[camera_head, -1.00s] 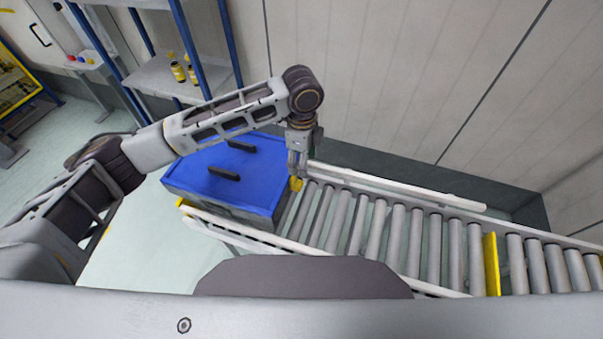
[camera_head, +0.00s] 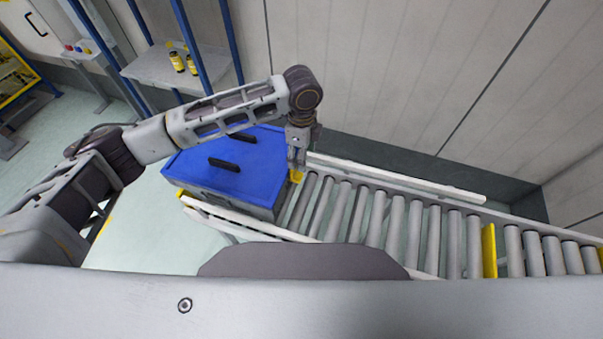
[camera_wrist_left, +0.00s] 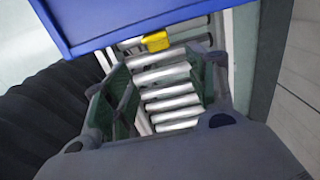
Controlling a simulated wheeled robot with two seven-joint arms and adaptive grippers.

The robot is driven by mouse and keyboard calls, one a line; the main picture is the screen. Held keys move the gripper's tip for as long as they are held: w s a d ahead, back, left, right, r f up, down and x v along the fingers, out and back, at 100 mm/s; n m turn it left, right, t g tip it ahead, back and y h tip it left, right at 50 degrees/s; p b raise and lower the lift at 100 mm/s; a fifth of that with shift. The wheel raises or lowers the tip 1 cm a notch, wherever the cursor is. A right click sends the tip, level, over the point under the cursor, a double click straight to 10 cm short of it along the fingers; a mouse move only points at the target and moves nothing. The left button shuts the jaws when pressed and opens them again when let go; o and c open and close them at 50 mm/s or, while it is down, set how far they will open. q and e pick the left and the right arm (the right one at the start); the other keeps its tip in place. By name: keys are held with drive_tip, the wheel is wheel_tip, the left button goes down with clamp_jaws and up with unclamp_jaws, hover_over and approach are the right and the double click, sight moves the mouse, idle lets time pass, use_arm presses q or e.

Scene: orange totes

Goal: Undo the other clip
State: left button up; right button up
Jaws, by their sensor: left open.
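A blue-lidded box (camera_head: 205,179) with two black bars on top sits at the left end of the roller conveyor. A small yellow clip (camera_wrist_left: 155,40) shows at the edge of the blue lid in the left wrist view. In the head view, a yellow piece (camera_head: 296,176) shows at the box's right side, just below my left gripper (camera_head: 297,163). My left gripper, also in the wrist view (camera_wrist_left: 162,88), is open, with nothing between its fingers but the view of rollers. The clip appears beyond the fingertips; I cannot tell if they touch. My right gripper is not in view.
The roller conveyor (camera_head: 395,225) runs to the right, empty, with white side rails (camera_head: 400,178) and a yellow divider (camera_head: 489,250). A wall stands behind it. A blue-posted shelf (camera_head: 150,70) with yellow bottles (camera_head: 178,62) stands at the back left.

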sight(302, 176)
use_arm(q)
wheel_tip(302, 176, down, 11)
drive_tip(key=shift+r+p, duration=0.1)
drive_tip(key=shift+p, duration=0.55)
drive_tip(key=c, duration=1)
drive_tip(key=shift+c, duration=0.2)
